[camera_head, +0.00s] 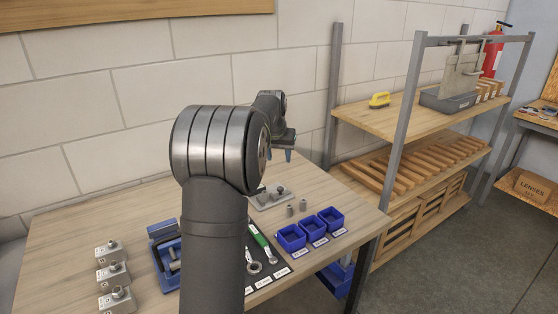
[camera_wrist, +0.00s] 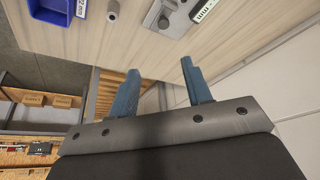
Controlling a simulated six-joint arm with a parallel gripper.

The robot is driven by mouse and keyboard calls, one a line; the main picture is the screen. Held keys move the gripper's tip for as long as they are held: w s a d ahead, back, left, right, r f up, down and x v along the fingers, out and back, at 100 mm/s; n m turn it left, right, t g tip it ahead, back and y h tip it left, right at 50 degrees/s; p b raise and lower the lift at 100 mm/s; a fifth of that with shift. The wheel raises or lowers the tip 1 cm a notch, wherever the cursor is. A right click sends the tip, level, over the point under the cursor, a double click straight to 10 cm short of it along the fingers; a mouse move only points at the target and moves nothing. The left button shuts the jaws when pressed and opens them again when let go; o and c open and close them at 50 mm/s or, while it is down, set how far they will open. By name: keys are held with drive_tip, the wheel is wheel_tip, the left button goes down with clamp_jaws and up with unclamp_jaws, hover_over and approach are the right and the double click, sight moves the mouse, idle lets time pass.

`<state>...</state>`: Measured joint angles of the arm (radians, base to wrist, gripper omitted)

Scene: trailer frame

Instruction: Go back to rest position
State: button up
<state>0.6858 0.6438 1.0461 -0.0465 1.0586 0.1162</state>
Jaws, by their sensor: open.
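My gripper (camera_head: 281,154) hangs in the air above the back right part of the wooden workbench (camera_head: 60,233), behind my raised arm. In the wrist view my gripper (camera_wrist: 158,85) has two blue-grey fingers spread apart with nothing between them. My arm hides part of the bench middle.
Blue bins (camera_head: 291,237), a green-handled wrench (camera_head: 261,243), a blue vise (camera_head: 165,255) and several metal blocks (camera_head: 112,272) occupy the bench front. A shelf rack (camera_head: 400,118) stands to the right. The wall (camera_head: 110,100) is close behind the bench.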

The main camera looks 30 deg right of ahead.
sight(282, 189)
drive_tip(key=x, duration=1.7)
drive_tip(key=shift+w+f, duration=0.1)
drive_tip(key=shift+f, duration=0.2)
